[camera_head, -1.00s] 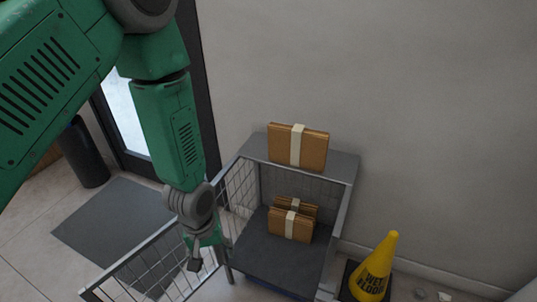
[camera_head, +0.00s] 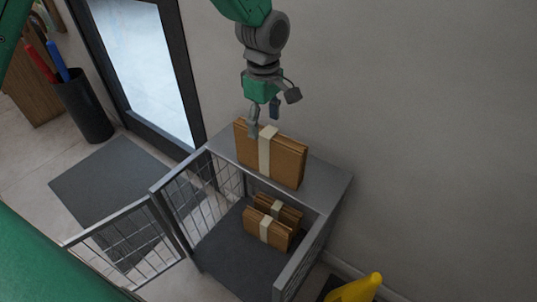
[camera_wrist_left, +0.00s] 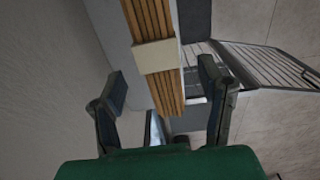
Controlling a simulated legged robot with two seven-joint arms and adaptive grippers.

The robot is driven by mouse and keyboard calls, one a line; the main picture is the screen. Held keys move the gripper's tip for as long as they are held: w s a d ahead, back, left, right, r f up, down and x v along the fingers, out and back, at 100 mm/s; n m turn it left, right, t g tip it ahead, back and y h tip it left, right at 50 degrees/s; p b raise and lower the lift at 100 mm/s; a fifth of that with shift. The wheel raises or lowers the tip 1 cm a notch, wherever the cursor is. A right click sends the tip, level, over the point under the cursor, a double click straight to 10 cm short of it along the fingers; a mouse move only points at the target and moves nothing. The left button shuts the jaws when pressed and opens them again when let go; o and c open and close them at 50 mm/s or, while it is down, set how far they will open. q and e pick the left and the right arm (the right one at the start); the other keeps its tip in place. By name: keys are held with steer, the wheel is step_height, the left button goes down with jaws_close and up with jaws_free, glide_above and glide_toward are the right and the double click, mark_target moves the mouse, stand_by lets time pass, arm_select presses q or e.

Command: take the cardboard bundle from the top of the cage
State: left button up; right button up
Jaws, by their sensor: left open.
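The cardboard bundle (camera_head: 284,161), brown with a pale band round its middle, stands upright on the grey top shelf of the cage (camera_head: 325,186). My left gripper (camera_head: 264,122) is open and empty just above the bundle, pointing down, with one finger overlapping the bundle's upper left edge in the head view. In the left wrist view the bundle's layered edge (camera_wrist_left: 155,57) and band lie ahead, between the lines of the two open fingers (camera_wrist_left: 160,90). I cannot tell whether a finger touches it. My right gripper is not in view.
More banded cardboard bundles (camera_head: 267,229) stand on the cage's lower deck. The cage's mesh gate (camera_head: 125,240) swings out to the left. A yellow cone (camera_head: 356,290) is at the bottom right. A wall is behind the cage; a dark bin (camera_head: 84,108) and mat (camera_head: 118,190) are left.

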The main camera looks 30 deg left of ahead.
mark_target(269, 142)
arm_select(q)
steer(key=shift+d+f, duration=0.1)
steer(key=shift+f, duration=0.35)
steer(key=shift+d+f, duration=0.1)
steer(key=shift+f, duration=0.05)
steer(key=f+b, duration=0.1)
steer(key=f, duration=0.1)
steer(key=d+f+b, duration=0.1)
steer(key=f, duration=0.1)
steer(key=shift+d+f, duration=0.15)
steer(key=shift+f, duration=0.3)
steer(key=shift+a, duration=0.4)
steer(key=shift+c, duration=0.4)
steer(key=shift+d, duration=0.1)
jaws_close()
steer(key=shift+d, duration=0.15)
